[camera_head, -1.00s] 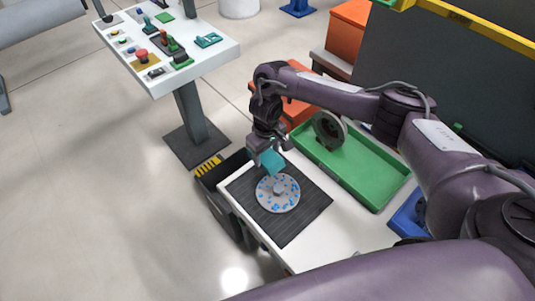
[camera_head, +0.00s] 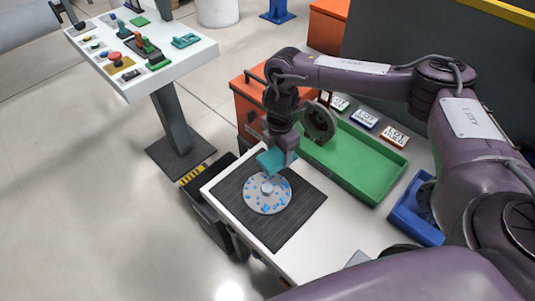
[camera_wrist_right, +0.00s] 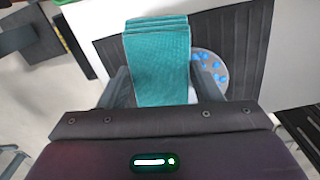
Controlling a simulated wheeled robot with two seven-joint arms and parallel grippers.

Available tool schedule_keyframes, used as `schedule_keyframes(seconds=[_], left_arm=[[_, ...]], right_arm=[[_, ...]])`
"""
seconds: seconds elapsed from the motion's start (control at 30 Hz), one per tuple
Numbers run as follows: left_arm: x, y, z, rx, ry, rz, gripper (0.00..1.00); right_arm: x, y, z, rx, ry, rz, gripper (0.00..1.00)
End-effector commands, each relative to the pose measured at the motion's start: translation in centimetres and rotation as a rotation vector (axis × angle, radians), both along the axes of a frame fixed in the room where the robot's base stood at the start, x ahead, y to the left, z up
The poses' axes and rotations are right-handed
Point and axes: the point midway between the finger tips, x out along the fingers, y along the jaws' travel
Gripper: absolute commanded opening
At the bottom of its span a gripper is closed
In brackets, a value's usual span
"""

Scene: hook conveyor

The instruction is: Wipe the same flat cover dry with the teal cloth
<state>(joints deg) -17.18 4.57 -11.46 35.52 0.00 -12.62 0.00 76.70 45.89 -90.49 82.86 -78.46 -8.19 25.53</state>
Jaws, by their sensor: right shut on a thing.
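The flat cover (camera_head: 266,197) is a grey disc with a raised hub and blue wet spots, lying on a dark ribbed mat (camera_head: 290,222) on the white table. My right gripper (camera_head: 275,155) is shut on the folded teal cloth (camera_head: 270,161) at the cover's far edge. In the head view I cannot tell whether the cloth touches the cover. In the right wrist view the teal cloth (camera_wrist_right: 158,62) sits between the two fingers and hides part of the cover (camera_wrist_right: 210,72), whose blue spots show to its right. My left gripper is out of view.
A blue bin (camera_head: 412,215) is at the right, with several labelled blocks (camera_head: 365,120) behind the tray. An orange box (camera_head: 255,100) stands beyond. A control stand (camera_head: 150,70) is at the left.

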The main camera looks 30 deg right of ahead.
Motion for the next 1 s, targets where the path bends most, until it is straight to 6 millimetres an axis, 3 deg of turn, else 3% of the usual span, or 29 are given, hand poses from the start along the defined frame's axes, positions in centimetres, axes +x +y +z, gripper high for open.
schedule_keyframes(seconds=[0.2, 0.6, 1.0], left_arm=[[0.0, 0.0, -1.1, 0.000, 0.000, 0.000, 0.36], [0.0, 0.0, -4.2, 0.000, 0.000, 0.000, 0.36], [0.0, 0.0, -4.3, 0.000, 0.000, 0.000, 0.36]], right_arm=[[-0.7, -0.6, -0.6, 0.004, 0.007, 0.154, 0.40], [-0.7, -0.7, -3.5, 0.001, 0.008, 0.164, 0.40], [-0.7, -0.7, -3.5, 0.002, 0.008, 0.162, 0.40]])
